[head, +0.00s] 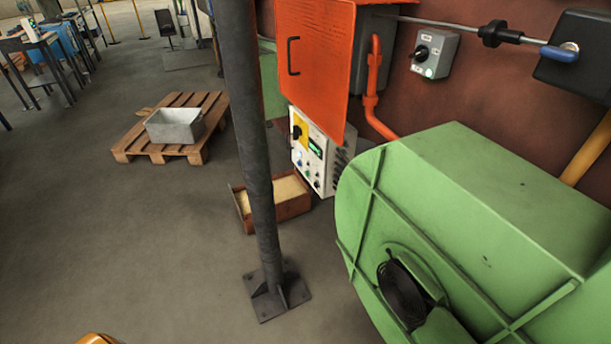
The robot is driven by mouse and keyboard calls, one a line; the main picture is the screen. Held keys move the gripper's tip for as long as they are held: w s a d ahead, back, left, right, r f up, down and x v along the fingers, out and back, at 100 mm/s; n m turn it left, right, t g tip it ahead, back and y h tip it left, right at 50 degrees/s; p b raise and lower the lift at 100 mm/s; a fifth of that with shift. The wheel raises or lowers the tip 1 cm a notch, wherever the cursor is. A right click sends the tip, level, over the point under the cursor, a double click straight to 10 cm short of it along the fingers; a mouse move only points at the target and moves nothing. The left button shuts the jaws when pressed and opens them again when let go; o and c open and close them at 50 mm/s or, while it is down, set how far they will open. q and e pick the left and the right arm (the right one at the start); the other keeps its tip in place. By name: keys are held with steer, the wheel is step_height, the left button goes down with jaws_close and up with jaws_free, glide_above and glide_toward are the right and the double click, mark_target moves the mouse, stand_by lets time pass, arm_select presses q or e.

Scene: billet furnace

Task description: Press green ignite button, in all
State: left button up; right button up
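A white control panel (340,150) stands below the open orange door in the middle of the view. It carries a black rotary switch on a yellow plate (300,128), a lit green display (315,148) and several small buttons and knobs, too small to read. A grey switch box (441,53) on the brown-red wall has a black knob and a small greenish-white button (428,73). I cannot tell which button is the ignite button, as no label is legible.
A dark post (254,140) on a bolted foot stands just left of the panel. A large green blower housing (480,210) fills the right foreground. A tray of yellowish grains (242,217) lies below the panel. A pallet (135,150) holds a metal bin (175,128).

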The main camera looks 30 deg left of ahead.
arm_select(q)
jaws_close()
steer(key=shift+a, duration=0.1)
stand_by(1.4)
